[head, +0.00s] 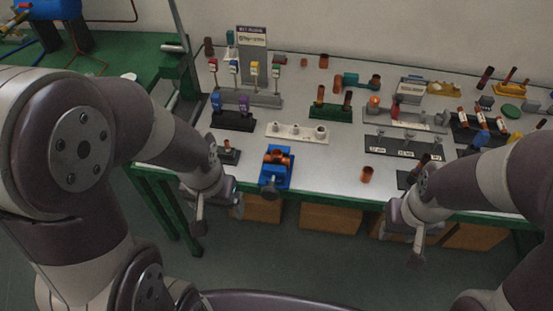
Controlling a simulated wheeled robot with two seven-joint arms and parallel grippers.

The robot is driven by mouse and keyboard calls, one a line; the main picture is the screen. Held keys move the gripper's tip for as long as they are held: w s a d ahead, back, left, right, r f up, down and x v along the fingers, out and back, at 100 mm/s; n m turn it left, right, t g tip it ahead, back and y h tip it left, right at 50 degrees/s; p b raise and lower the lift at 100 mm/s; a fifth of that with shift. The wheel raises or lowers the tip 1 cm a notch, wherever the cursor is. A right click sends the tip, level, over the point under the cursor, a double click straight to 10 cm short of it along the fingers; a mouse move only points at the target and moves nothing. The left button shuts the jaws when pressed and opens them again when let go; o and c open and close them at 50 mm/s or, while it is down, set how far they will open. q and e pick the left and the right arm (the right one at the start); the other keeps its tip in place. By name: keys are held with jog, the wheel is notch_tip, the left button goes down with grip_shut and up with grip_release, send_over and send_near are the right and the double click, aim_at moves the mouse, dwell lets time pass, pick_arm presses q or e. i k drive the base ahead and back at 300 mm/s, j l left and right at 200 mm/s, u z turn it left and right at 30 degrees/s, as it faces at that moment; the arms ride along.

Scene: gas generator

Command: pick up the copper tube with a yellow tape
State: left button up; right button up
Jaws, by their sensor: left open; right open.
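A rack (262,99) at the back left of the table holds several upright pieces with coloured tops. One has a yellow band or tag (254,69), but it is too small to tell whether it is a taped copper tube. A bare copper tube (367,174) stands alone near the front edge, with no yellow tape visible. My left gripper (216,212) is open and empty at the table's front left edge. My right gripper (408,236) is open and empty at the front edge on the right. Both are far from the rack.
A blue vice-like fixture (275,168) holding copper parts stands near the front, right of my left gripper. A white base (297,133), a green holder (331,111) and a labelled dark base (398,148) stand behind. Bare table (331,170) lies between the blue fixture and the lone tube.

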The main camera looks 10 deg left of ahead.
aim_at(320, 89)
jog(key=i+j, duration=0.15)
jog(key=i+j+z, duration=0.1)
jog(key=z, duration=0.35)
jog(key=i+j+z, duration=0.2)
jog(key=z, duration=0.2)
jog(key=i+j+z, duration=0.15)
jog(key=z, duration=0.3)
jog(key=i+j+z, duration=0.1)
jog(key=j+z, duration=0.3)
jog(key=l, duration=0.1)
